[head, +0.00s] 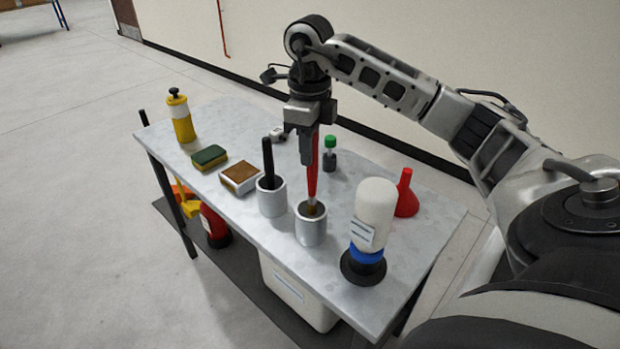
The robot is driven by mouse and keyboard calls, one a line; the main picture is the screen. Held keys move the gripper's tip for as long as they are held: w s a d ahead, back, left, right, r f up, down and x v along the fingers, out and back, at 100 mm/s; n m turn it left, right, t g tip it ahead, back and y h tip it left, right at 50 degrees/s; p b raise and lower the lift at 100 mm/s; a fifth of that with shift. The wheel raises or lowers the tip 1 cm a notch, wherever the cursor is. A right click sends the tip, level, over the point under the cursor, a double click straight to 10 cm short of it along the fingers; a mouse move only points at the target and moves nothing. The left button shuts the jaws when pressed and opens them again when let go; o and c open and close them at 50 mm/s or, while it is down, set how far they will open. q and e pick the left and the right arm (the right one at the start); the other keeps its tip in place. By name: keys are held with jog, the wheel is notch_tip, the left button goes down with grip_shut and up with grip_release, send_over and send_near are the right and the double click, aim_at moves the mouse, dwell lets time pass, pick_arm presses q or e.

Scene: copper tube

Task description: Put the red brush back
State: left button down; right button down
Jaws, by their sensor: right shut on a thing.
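The red brush (313,172) stands nearly upright, its bristle end at the mouth of the right grey cup (311,229). My right gripper (308,150) is above that cup and shut on the upper part of the red brush. Whether the brush tip touches the cup's inside is hidden. A second grey cup (271,199) just to the left holds a black-handled brush (268,160). My left gripper is not in view.
On the grey table (232,130) are a yellow bottle (181,118), a green sponge (209,157), a brown-topped block (240,178), a green-capped vial (330,155), a red funnel (405,195) and a white bottle (373,222) close right of the cup. A white bin (295,295) is below.

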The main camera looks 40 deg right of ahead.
aim_at(309, 175)
notch_tip(309, 175, down, 6)
jog(key=shift+f, duration=0.35)
jog(key=c, duration=1.3)
grip_release()
jog(key=shift+f, duration=0.1)
